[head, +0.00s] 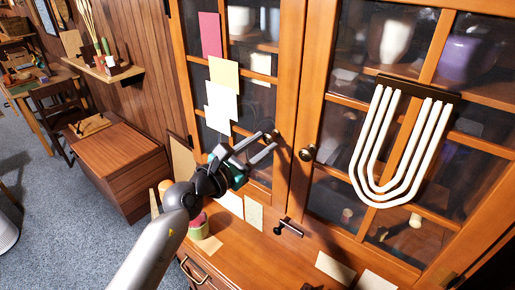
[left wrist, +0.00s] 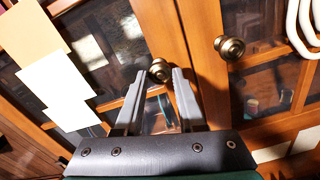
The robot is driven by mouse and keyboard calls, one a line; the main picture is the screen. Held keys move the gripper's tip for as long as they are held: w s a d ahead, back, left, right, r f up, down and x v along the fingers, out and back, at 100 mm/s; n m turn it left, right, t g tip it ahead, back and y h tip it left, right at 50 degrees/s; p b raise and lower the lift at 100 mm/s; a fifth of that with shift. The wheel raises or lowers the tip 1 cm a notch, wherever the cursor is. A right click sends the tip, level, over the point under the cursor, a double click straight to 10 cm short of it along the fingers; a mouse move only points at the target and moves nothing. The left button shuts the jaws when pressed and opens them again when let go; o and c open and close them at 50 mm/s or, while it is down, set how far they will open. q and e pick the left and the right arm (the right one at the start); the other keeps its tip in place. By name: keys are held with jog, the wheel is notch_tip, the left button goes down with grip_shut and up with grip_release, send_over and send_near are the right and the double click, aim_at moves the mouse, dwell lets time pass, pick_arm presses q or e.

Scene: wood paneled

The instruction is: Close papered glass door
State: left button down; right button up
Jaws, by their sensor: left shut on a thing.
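The papered glass door (head: 286,60) is the left door of a wooden cabinet, with pink, yellow and white papers on its panes. It also shows in the left wrist view (left wrist: 165,25). Its edge lies close beside the right door; I cannot tell whether a small gap is left. My left gripper (head: 272,141) is at the door's round brass knob. In the left wrist view the knob (left wrist: 159,70) sits between the fingertips (left wrist: 159,78), which are shut on it. The gripper hides part of the lower panes. My right gripper is not in view.
The right door has its own brass knob (head: 307,154) and a white U-shaped piece (head: 405,150) hanging on it. A wooden ledge (head: 255,248) with drawers juts out below the doors. A low wooden chest (head: 125,165) stands left; blue carpet (head: 60,215) is open there.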

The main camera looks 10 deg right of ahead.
pick_arm(q)
jog(key=c, duration=0.9)
grip_release()
jog(key=shift+a, duration=0.1)
jog(key=o, duration=0.4)
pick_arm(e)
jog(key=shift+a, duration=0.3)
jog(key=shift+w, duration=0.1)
pick_arm(q)
jog(key=b+v, duration=0.1)
jog(key=v, duration=1.4)
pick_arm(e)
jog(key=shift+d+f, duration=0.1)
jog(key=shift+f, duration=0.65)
pick_arm(q)
jog(key=shift+a, duration=0.15)
